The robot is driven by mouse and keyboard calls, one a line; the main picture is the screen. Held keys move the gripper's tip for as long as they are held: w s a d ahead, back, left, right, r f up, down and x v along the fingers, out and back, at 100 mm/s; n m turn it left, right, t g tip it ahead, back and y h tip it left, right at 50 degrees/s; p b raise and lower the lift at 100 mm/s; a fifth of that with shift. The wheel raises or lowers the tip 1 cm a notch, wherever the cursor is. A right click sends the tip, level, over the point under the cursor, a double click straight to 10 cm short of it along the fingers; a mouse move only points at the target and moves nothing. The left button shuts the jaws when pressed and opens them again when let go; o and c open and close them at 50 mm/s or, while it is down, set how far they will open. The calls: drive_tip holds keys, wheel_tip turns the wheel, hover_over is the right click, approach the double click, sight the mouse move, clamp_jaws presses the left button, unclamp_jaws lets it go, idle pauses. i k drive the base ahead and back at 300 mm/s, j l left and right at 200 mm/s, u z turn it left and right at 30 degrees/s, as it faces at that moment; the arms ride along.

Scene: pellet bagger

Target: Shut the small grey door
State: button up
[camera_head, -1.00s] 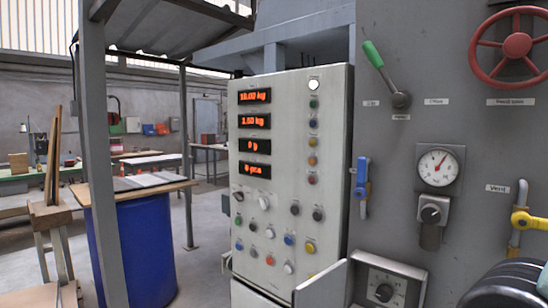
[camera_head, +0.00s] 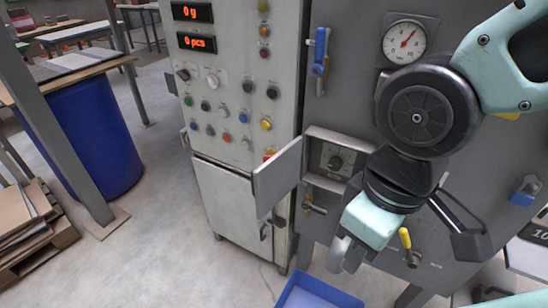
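The small grey door (camera_head: 278,177) stands open, swung out to the left of a shallow recessed box (camera_head: 320,178) on the grey machine. Its right edge is at the left side of the box. Inside the box, a panel with a dark round knob (camera_head: 335,162) is uncovered. My gripper (camera_head: 345,255) hangs in front of the machine, below and to the right of the door, apart from it in the picture. Its fingers are seen from behind and partly hidden by my wrist, so their opening does not show clearly.
A pale control cabinet (camera_head: 228,200) with buttons and displays stands left of the door. A blue lever (camera_head: 320,52) and a gauge (camera_head: 404,42) are above. A yellow-handled valve (camera_head: 405,239) is close to my gripper. A blue bin (camera_head: 312,294) lies below. Open floor is at left.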

sight(274, 179)
drive_tip(key=i+j+z, duration=0.25)
drive_tip(key=j+z, duration=0.2)
drive_tip(key=j, duration=0.25)
drive_tip(key=i+j+z, duration=0.1)
drive_tip(key=j+z, duration=0.15)
drive_tip(key=j, duration=0.15)
